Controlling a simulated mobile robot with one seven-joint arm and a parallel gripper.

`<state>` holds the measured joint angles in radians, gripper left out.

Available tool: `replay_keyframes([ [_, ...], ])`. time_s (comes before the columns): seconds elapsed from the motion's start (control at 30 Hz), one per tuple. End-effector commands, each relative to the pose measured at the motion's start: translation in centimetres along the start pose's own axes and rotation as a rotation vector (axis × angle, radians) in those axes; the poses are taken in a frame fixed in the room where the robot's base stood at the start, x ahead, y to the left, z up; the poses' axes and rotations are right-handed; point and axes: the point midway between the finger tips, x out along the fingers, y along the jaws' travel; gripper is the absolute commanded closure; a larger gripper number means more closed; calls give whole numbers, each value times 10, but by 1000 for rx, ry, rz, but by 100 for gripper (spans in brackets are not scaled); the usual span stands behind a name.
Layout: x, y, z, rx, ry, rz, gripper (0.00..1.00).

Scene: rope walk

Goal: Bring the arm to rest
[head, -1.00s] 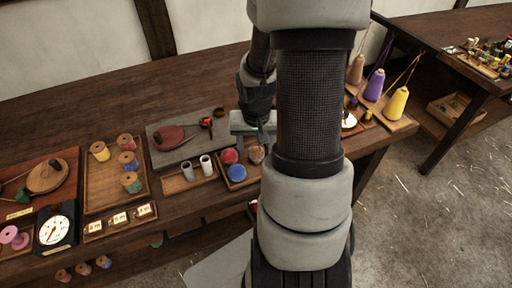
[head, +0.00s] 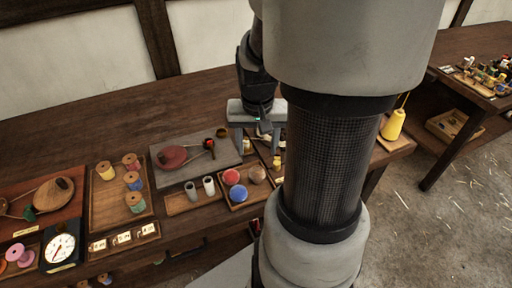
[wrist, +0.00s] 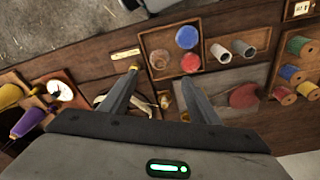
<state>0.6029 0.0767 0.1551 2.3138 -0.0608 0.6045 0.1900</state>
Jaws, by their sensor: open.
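My gripper (head: 256,143) is above the back middle of the workbench in the head view, behind the tray of balls. Its two fingers are apart with nothing held between them. In the wrist view my gripper (wrist: 160,82) shows both fingers reaching down over the bench, with the ball tray just beyond the tips. My arm's thick links hide part of the bench's right side in the head view.
A tray with a red ball (head: 231,176), a blue ball (head: 238,194) and a brown one lies near the front edge. Left are grey cylinders (head: 209,186), a spool tray (head: 97,202) and a dial scale (head: 60,247). A yellow cone (head: 393,125) stands right.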

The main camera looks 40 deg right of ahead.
Motion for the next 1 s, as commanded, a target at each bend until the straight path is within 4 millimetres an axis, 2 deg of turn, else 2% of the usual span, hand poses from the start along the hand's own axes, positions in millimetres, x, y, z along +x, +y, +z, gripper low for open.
replay_keyframes([
  [0.47, 0, -1, 0, -2, 1, 0, 44],
  [0.57, -12, -12, 1, -35, 11, -6, 44],
  [0.67, -45, -44, 6, -129, 38, -25, 44],
  [0.73, -75, -76, 17, -227, 64, -47, 44],
  [0.8, -105, -105, 33, -328, 88, -72, 44],
  [0.9, -141, -138, 58, -453, 115, -107, 44],
  [1.0, -172, -161, 83, -560, 141, -140, 44],
])
